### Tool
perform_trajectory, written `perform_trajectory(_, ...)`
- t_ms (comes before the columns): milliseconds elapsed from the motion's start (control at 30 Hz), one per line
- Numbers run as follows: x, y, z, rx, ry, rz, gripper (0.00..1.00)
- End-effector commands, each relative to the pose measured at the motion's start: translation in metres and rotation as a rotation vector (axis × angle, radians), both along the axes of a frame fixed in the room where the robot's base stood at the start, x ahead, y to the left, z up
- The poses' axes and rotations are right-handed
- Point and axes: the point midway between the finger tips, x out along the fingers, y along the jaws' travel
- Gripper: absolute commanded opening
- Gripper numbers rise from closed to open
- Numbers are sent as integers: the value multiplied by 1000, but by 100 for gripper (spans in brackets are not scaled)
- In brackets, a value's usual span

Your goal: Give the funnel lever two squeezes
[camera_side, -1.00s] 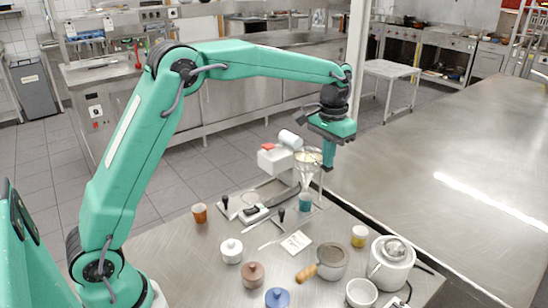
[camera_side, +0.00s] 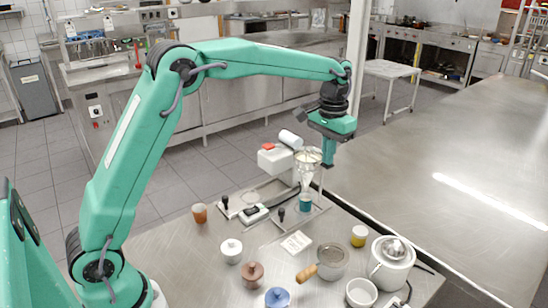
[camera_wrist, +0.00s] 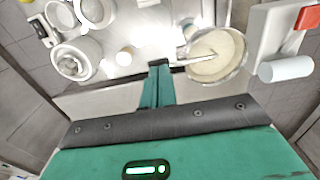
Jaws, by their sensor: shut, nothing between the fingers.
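The metal funnel (camera_side: 308,160) stands upright in its stand above a small teal-filled vessel (camera_side: 305,203). In the wrist view the funnel (camera_wrist: 222,58) is round and holds pale, cream-coloured contents. A thin light bar that looks like its lever (camera_wrist: 189,58) reaches from the funnel's left side toward my fingertips. My gripper (camera_side: 328,165) is shut and empty, just right of the funnel in the side view. In the wrist view my fingertips (camera_wrist: 160,64) lie left of the funnel, close to the bar's end; I cannot tell whether they touch.
A white machine (camera_side: 277,158) with a red top stands left of the funnel.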

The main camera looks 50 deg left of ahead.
Motion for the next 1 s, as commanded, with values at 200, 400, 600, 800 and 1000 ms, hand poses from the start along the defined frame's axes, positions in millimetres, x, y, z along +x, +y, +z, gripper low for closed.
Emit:
perform_trajectory(200, 0, 0, 10, 0, -2, -1, 0)
perform_trajectory(400, 0, -1, 19, 0, -3, -1, 0)
perform_trajectory(600, 0, -1, 27, 0, -2, -1, 0)
perform_trajectory(800, 0, -1, 33, 0, -2, -1, 0)
perform_trajectory(1000, 0, -1, 35, 0, -1, -1, 0)
